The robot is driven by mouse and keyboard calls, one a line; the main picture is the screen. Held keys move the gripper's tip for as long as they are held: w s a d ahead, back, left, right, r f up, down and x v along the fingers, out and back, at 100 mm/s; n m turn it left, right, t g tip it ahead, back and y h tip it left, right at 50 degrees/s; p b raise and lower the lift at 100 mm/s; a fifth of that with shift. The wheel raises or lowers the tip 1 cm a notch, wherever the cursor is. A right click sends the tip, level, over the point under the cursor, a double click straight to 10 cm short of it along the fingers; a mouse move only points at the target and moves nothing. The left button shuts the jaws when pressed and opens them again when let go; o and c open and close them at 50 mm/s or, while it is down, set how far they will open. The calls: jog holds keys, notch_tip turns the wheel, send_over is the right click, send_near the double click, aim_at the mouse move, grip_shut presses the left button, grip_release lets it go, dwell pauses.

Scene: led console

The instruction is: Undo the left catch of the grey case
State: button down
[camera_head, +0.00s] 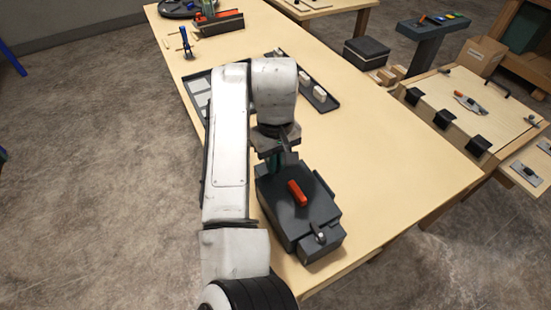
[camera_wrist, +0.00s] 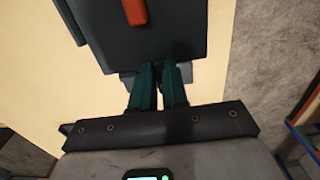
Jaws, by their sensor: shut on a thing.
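The grey case (camera_head: 277,207) lies on the near end of the long table, with an orange-red handle-like piece (camera_head: 297,192) on its lid. A catch with a dark lever (camera_head: 320,237) shows at its near end. My gripper (camera_head: 281,160) is at the case's far end. In the wrist view, the case (camera_wrist: 105,35) fills the top, and my teal gripper fingers (camera_wrist: 163,70) are close together at its edge. They are shut on a small part there, apparently the left catch, which they mostly hide. I cannot tell whether the catch is undone.
Trays with pale blocks (camera_head: 320,93) lie beyond my arm on the table (camera_head: 380,140). A blue clamp-like tool (camera_head: 186,42) stands at the far left. The table right of the case is clear. A wooden box with black brackets (camera_head: 470,110) stands farther right.

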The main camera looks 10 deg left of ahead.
jog(key=shift+r+m, duration=0.15)
jog(key=shift+m, duration=0.15)
jog(key=m+p, duration=0.2)
jog(key=m, duration=0.1)
jog(key=a+m+p, duration=0.1)
jog(key=m, duration=0.2)
jog(key=m+p, duration=0.2)
jog(key=m, duration=0.1)
jog(key=shift+s+a+p, duration=0.1)
jog(key=shift+a+p, duration=0.15)
jog(key=shift+p, duration=0.1)
jog(key=m, duration=0.2)
jog(key=m+p, duration=0.1)
jog(key=m, duration=0.1)
jog(key=shift+w+a, duration=0.2)
jog(key=shift+a, duration=0.15)
jog(key=shift+w+a+m, duration=0.15)
jog(key=shift+m, duration=0.9)
jog(key=shift+w+a+m, duration=0.1)
jog(key=shift+m, duration=0.95)
jog(key=c, duration=1.4)
grip_release()
